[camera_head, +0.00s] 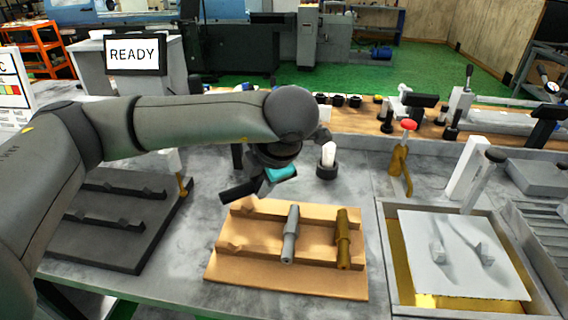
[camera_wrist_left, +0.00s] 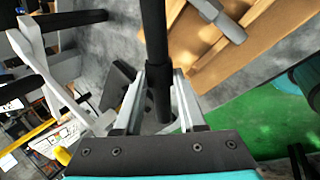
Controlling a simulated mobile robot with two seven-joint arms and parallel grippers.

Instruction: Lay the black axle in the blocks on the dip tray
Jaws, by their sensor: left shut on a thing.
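My left gripper (camera_head: 262,184) hangs above the back left of the wooden rack. In the left wrist view its fingers (camera_wrist_left: 163,75) are shut on the black axle (camera_wrist_left: 155,35), a dark stepped rod. In the head view the axle (camera_head: 238,192) shows only in part, as a dark bar left of the gripper, clear of the rack. The tray at the right (camera_head: 388,232), which looks like the dip tray, has a golden inside and a pale plate with two grey blocks (camera_head: 437,253) (camera_head: 484,254), both empty. My right gripper is not in view.
The wooden rack (camera_head: 225,268) holds a grey axle (camera_head: 291,236) and a brass axle (camera_head: 343,240); its left place is empty. A dark tray (camera_head: 75,250) with blocks lies at the left. A red-topped brass fitting (camera_head: 400,165) and a white-topped post (camera_head: 328,158) stand behind.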

